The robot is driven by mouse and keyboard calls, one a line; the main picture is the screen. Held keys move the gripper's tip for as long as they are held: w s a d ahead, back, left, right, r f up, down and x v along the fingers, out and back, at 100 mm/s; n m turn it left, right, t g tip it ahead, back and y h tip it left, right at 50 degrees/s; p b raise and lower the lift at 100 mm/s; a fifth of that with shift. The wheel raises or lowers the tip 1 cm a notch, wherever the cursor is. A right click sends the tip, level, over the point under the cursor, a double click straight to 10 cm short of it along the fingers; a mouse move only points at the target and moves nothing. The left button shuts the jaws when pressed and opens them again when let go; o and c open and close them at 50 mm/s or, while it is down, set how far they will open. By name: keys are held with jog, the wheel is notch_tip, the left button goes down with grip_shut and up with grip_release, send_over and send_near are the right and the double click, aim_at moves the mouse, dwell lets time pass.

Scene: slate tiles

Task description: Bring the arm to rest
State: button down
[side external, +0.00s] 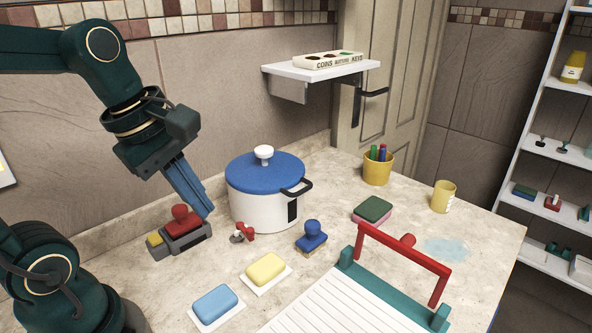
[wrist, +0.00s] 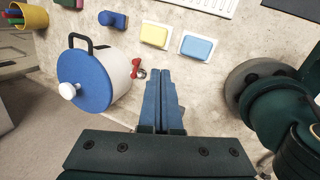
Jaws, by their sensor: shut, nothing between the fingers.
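My gripper (side external: 206,211) is shut and empty, its blue fingers together. In the side external view it hangs above the worktop, left of the white pot (side external: 262,207) with the blue lid. Its tips appear close to a grey device with a red knob (side external: 181,217); I cannot tell whether they touch it. In the wrist view the shut fingers (wrist: 162,76) point at the worktop, with the pot (wrist: 117,74) to their left. The grey device does not show clearly in the wrist view and is probably hidden by the gripper.
A blue stamp (side external: 311,237), a yellow soap (side external: 266,268) and a blue soap (side external: 215,303) lie in front. A red-handled teal rack (side external: 400,250) stands at the right. A yellow cup (side external: 378,167) is at the back. A wall shelf (side external: 318,69) overhangs behind.

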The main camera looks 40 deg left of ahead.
jog(key=s+m, duration=0.1)
jog(key=m, duration=0.5)
jog(key=s+d+f+m+t, duration=0.1)
jog(key=m, duration=0.5)
jog(key=s+d+m, duration=0.1)
jog(key=m, duration=0.5)
jog(key=shift+s+d+f+m+t+y, duration=0.15)
jog(key=shift+f+m+t+y, duration=0.15)
jog(key=shift+m+t, duration=0.1)
jog(key=c, duration=1.2)
grip_release()
jog(key=shift+m, duration=0.3)
jog(key=o, duration=0.4)
jog(key=shift+w+a+r, duration=0.2)
jog(key=shift+w+r, duration=1)
jog(key=shift+r, duration=0.05)
jog(key=shift+o, duration=0.2)
jog(key=n+g, duration=0.2)
jog(key=g, duration=0.3)
send_over(249, 229)
notch_tip(249, 229, down, 8)
jog(key=shift+w+d+f, duration=0.1)
jog(key=shift+w+f, duration=0.05)
jog(key=shift+f+g, duration=0.3)
jog(key=shift+f, duration=2.5)
jog(key=shift+c, duration=0.4)
